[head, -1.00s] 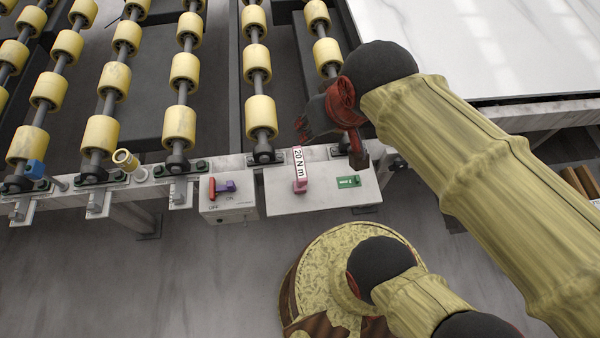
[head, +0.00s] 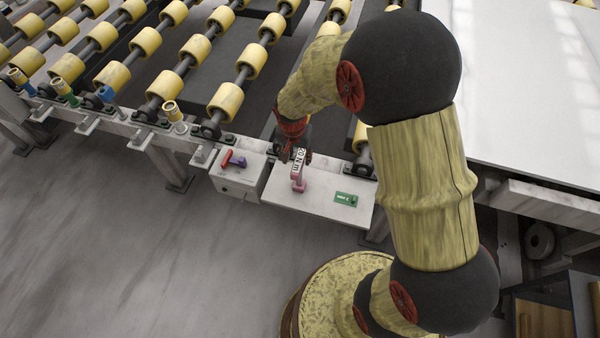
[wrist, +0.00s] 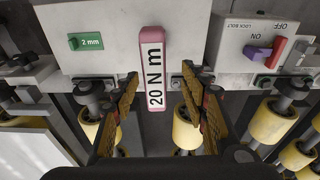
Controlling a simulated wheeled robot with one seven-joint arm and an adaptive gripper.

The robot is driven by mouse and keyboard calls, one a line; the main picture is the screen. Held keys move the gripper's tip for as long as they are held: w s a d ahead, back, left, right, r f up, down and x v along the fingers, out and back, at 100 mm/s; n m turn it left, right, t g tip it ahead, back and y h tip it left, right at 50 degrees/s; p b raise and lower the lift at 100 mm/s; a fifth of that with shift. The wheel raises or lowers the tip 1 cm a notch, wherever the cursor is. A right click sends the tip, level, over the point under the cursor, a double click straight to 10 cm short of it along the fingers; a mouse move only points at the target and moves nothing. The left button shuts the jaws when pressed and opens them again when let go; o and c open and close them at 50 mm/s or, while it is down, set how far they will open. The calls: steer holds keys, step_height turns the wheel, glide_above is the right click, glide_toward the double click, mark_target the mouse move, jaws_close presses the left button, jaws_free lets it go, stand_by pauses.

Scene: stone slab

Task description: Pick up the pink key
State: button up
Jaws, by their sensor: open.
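My gripper (wrist: 160,77) is open, with one finger on each side of the key in that view. I cannot tell whether either finger touches it. In the head view my gripper (head: 295,146) is just behind the key, partly hidden by its own wrist.
A green "2 mm" key (head: 346,199) lies on the same panel. A switch box (head: 238,182) with a red and purple handle (head: 233,160) sits beside it. Yellow rollers (head: 226,101) lie behind, and a white slab (head: 535,90) is at right. Open floor is in front.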

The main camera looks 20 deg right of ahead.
steer(key=f, duration=0.2)
steer(key=d+f+b, duration=0.1)
steer(key=f, duration=0.2)
steer(key=f+b, duration=0.1)
steer(key=f, duration=0.1)
steer(key=shift+w+d+f, duration=0.15)
steer(key=shift+w, duration=0.15)
jaws_close()
stand_by(0.8)
